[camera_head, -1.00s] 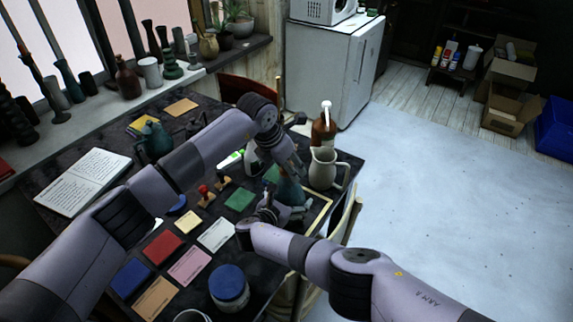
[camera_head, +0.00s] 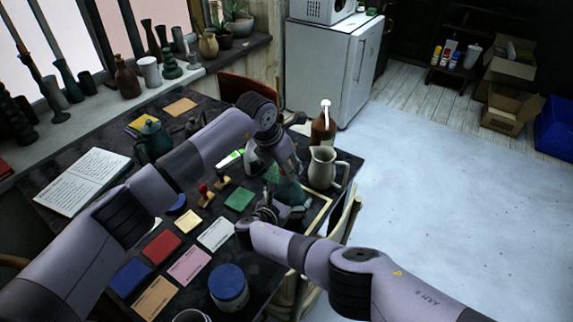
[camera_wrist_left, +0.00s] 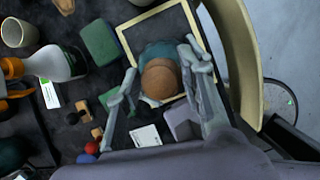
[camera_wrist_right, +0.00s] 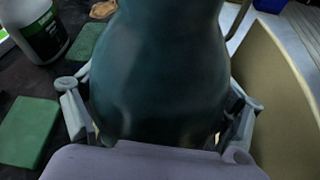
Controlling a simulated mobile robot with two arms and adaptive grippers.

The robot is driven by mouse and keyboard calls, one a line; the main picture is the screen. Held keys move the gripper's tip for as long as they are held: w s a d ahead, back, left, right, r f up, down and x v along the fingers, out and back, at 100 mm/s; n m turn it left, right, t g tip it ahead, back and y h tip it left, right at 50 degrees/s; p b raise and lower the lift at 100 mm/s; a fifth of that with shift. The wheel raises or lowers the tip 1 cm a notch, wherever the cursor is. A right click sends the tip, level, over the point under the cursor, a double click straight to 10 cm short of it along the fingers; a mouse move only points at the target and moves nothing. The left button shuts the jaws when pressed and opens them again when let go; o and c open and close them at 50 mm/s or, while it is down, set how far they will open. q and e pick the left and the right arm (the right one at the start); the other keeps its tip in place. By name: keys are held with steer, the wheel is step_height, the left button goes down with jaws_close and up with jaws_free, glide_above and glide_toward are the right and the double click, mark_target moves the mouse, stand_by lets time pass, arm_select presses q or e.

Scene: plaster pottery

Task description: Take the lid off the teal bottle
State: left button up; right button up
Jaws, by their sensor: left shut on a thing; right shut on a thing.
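The teal bottle (camera_head: 290,191) stands upright near the right edge of the dark table. In the right wrist view its rounded body (camera_wrist_right: 158,70) fills the middle. My right gripper (camera_head: 270,207) is shut on the body from the side, with one finger on each side. My left gripper (camera_head: 287,168) is above the bottle and points down. In the left wrist view the brown round lid (camera_wrist_left: 160,79) sits between its fingers, over the teal shoulder (camera_wrist_left: 157,50). My left gripper is shut on the lid. Whether the lid still touches the neck is hidden.
A cream pitcher (camera_head: 322,168) and a brown bottle with a white pump (camera_head: 323,130) stand close behind the teal bottle. A green block (camera_head: 239,199), stamps and coloured cards lie to the left. A blue-lidded jar (camera_head: 229,285) stands in front. Open floor lies to the right.

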arm_select(q)
steer(key=shift+r, duration=0.15)
arm_select(e)
steer(key=shift+d, duration=0.1)
stand_by(0.3)
arm_select(q)
steer(key=shift+r, duration=0.95)
steer(key=shift+r, duration=2)
arm_select(e)
steer(key=o, duration=1.5)
